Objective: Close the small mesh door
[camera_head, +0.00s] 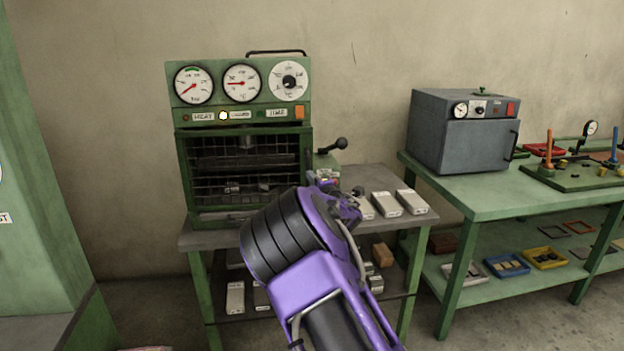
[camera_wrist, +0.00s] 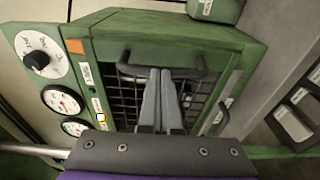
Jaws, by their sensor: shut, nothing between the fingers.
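The mesh door (camera_head: 215,165) is a dark wire grid in the front of the green press-like machine. Its lower right part is hidden behind my arm in the head view. In the wrist view the mesh (camera_wrist: 117,88) fills the machine's opening, with a dark bar handle (camera_wrist: 190,73) across it near the frame. I cannot tell whether the door is fully flush. My gripper (camera_wrist: 159,72) is shut and empty, its two grey fingers together. The fingertips overlap the handle in the view; I cannot tell whether they touch it.
Dials and an orange button (camera_head: 299,113) sit above the mesh. A lever with a black knob (camera_head: 341,143) stands right of the machine. Grey blocks (camera_head: 412,202) lie on the machine's table. A grey oven (camera_head: 460,130) stands on the green bench to the right.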

